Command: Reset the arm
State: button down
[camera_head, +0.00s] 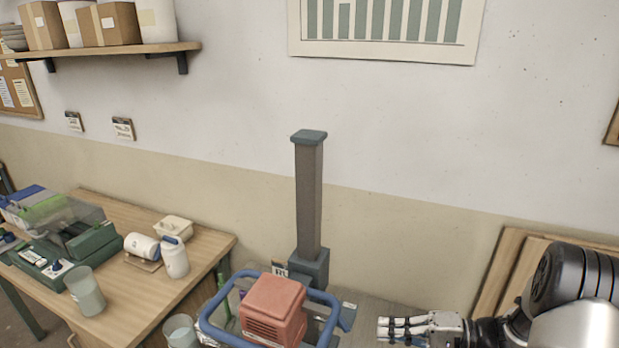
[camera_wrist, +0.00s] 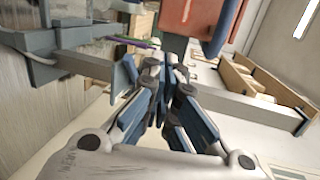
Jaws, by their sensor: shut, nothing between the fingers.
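My gripper (camera_head: 384,331) shows at the lower right of the head view, reaching left from my arm. In the wrist view my gripper (camera_wrist: 166,68) has its fingers drawn together at the tips, with nothing between them. In the head view it is to the right of a red box-shaped unit (camera_head: 273,308) and apart from it. Part of the red unit (camera_wrist: 187,15) also shows in the wrist view, beyond the fingertips.
A blue tubular rail (camera_head: 213,333) surrounds the red unit. A grey post (camera_head: 309,200) stands behind it. A wooden table (camera_head: 209,245) at left holds a green machine (camera_head: 90,243), a cup (camera_head: 86,291) and white containers (camera_head: 174,258). A wall shelf (camera_head: 130,49) holds boxes.

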jog(key=s+a+r+n+g+h, duration=0.3)
jog(key=s+a+r+g+h, duration=0.25)
jog(key=s+a+r, duration=0.4)
jog(key=s+d+r+t+h+b, duration=0.1)
jog(key=s+d+r+t+h, duration=0.1)
jog(key=s, duration=0.5)
jog(key=s+d+r+n+t+h, duration=0.1)
jog(key=s+d+r+t+h, duration=0.2)
jog(key=s+h, duration=0.4)
jog(key=shift+s+r+t+b, duration=0.35)
jog(key=shift+s+r, duration=0.1)
jog(key=shift+s, duration=0.15)
jog(key=shift+d+h, duration=0.1)
jog(key=shift+h, duration=0.15)
